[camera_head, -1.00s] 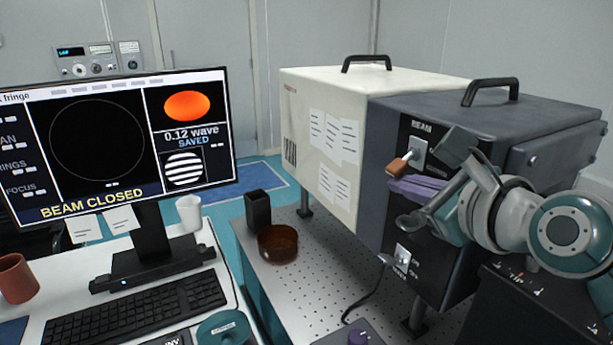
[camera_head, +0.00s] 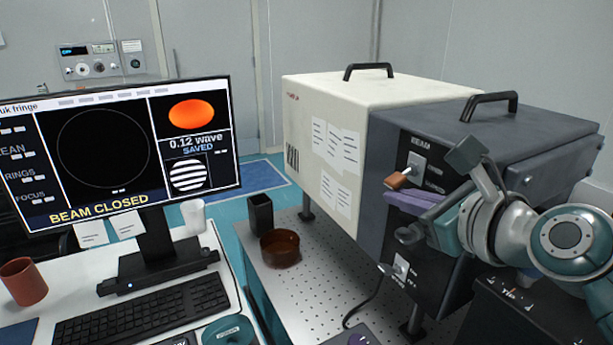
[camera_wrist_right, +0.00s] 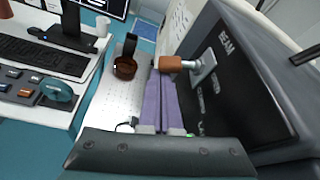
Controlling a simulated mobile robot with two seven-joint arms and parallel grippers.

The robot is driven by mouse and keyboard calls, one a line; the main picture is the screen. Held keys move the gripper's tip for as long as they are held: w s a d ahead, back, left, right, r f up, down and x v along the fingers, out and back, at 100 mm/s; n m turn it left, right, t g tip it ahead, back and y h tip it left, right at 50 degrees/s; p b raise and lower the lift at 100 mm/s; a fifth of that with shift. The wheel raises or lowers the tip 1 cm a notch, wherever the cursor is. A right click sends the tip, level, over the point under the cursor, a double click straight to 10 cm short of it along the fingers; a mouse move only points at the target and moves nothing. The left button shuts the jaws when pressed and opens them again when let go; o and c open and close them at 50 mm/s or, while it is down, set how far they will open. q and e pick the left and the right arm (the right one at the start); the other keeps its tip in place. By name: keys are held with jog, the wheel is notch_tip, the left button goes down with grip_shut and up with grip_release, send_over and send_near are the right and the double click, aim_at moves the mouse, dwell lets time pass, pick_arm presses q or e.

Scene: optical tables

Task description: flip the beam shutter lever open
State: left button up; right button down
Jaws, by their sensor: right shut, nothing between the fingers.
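The shutter lever, with its copper-brown knob (camera_head: 398,180), sticks out from a light plate (camera_head: 416,163) under the word BEAM on the dark housing (camera_head: 395,140). The knob points left and down in the head view. It also shows in the right wrist view, where the knob (camera_wrist_right: 170,63) lies just beyond the fingertips. My right gripper (camera_head: 390,197) has purple fingers, shut together and empty, just below the knob. In the right wrist view the fingertips (camera_wrist_right: 155,74) are close beside the knob; I cannot tell if they touch. The monitor (camera_head: 100,214) reads BEAM CLOSED. My left gripper is not in view.
A second switch plate (camera_head: 400,267) sits lower on the dark housing, with a cable (camera_head: 365,305) nearby. A brown dish (camera_head: 280,248) and a black holder (camera_head: 260,213) stand on the perforated table (camera_head: 310,275). The white desk with keyboard (camera_head: 140,312) is at the left.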

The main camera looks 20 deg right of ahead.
jog(key=r+m+p, duration=0.1)
jog(key=p, duration=0.1)
jog(key=m+y+p, duration=0.1)
jog(key=p, duration=0.1)
jog(key=shift+a+r+y, duration=0.25)
jog(key=shift+r+y, duration=0.05)
jog(key=shift+r, duration=0.1)
jog(key=shift+r+m+y+p, duration=0.2)
jog(key=shift+m+y+p, duration=0.2)
jog(key=shift+m+p, duration=0.35)
jog(key=shift+a, duration=0.1)
jog(key=shift+r+p, duration=0.1)
jog(key=shift+p, duration=0.25)
jog(key=shift+r+p, duration=0.75)
jog(key=shift+p, duration=0.1)
